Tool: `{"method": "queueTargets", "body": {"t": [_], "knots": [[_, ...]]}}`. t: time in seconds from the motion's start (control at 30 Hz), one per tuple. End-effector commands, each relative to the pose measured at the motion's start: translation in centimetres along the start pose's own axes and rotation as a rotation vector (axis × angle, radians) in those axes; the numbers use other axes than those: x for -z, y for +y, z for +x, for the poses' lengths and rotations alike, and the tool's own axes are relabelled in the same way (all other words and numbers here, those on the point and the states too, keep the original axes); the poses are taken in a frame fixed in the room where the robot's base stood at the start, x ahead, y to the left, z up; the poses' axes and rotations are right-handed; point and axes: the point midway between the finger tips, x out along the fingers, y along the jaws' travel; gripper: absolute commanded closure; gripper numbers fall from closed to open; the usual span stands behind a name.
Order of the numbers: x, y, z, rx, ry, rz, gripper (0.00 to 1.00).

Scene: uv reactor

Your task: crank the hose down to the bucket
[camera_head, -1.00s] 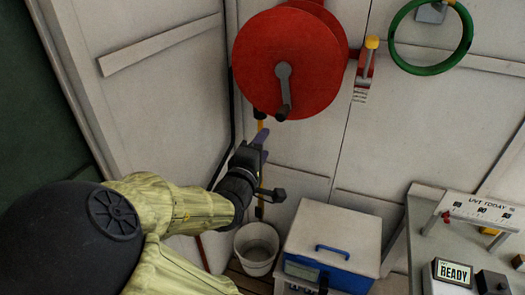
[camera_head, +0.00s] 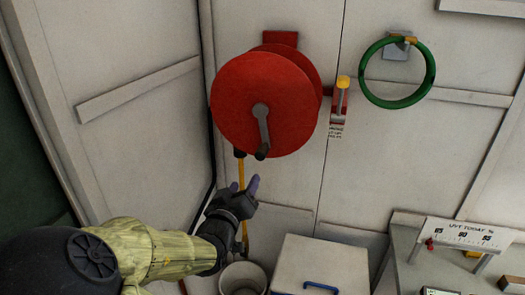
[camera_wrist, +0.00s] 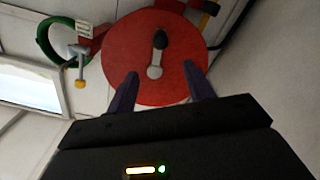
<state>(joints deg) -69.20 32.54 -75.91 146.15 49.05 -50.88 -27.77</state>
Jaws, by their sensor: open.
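The red hose reel (camera_head: 262,104) is fixed on the back wall, and it also shows in the wrist view (camera_wrist: 155,80). Its grey crank arm with a dark handle (camera_head: 262,152) hangs down from the hub; the handle also shows in the wrist view (camera_wrist: 160,40). A yellow hose (camera_head: 241,173) hangs from the reel's lower left, partly hidden by my gripper. The pale bucket (camera_head: 242,278) stands on the floor below, cut by the frame edge. My gripper (camera_head: 246,187) is open and empty, a little below the crank handle, its fingers (camera_wrist: 158,90) pointing toward the reel.
A yellow-topped lever (camera_head: 342,85) on a red mount is just right of the reel. A green hoop (camera_head: 398,72) hangs further right. A white box with a blue handle (camera_head: 322,286) and a bench (camera_head: 408,250) with a display sign stand low at right.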

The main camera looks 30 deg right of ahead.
Motion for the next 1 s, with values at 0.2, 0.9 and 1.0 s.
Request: {"method": "queueTargets", "body": {"t": [0.2,0.9,1.0], "knots": [[0.05,0.02,0.21,0.0,-0.001,0.388,0.48],[0.02,-0.14,0.62,0.001,-0.002,1.373,0.48],[0.01,-0.14,0.62,0.002,-0.002,1.375,0.48]]}}
